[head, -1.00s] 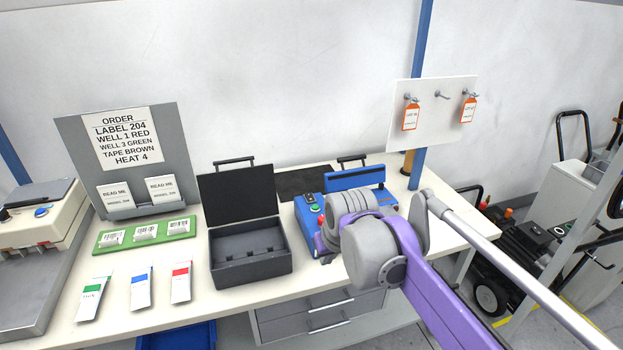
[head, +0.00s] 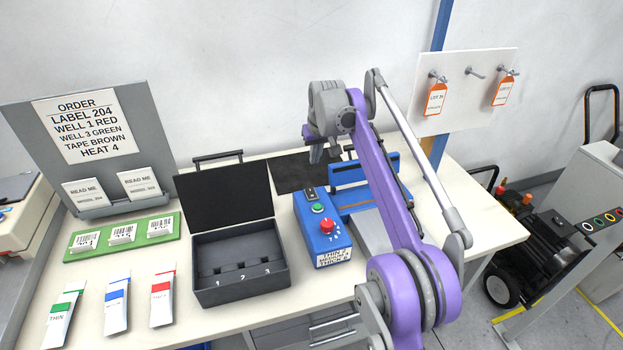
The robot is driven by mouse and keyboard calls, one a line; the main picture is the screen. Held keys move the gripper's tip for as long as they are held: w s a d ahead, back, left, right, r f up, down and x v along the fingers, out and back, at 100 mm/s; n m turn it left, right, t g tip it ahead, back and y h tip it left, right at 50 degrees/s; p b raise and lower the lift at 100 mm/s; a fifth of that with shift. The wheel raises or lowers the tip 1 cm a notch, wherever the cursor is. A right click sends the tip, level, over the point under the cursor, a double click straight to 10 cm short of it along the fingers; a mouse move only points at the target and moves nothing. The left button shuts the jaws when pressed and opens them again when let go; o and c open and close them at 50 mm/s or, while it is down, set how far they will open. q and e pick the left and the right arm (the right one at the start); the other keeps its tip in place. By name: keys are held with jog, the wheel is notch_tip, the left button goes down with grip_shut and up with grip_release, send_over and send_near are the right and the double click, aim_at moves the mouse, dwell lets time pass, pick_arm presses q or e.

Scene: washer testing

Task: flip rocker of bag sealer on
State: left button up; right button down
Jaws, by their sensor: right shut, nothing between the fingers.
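The bag sealer is a blue box (head: 322,243) with a blue sealing bar (head: 348,174) to its right and behind. On its top are a small black rocker (head: 309,193) at the far end, a green round button (head: 318,208) and a red knob (head: 327,226) with a dial. The rocker's position is too small to tell. My right gripper (head: 317,157) points down, shut and empty, above and behind the rocker, apart from it. My right arm hides part of the sealer's right side. My left gripper is not in view.
An open dark case (head: 240,288) with numbered wells stands left of the sealer. Colored packets (head: 116,304) and a green card tray (head: 90,246) lie farther left. An order board (head: 75,150) stands behind them. Orange tags (head: 435,99) hang on a white panel at right.

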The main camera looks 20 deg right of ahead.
jog(key=shift+s+r, duration=0.1)
jog(key=shift+s, duration=0.1)
jog(key=b, duration=0.1)
send_near(310, 189)
jog(key=x, duration=0.5)
jog(key=shift+w+r, duration=0.1)
jog(key=shift+w, duration=0.15)
jog(key=shift+x, duration=0.8)
jog(key=shift+s, duration=0.15)
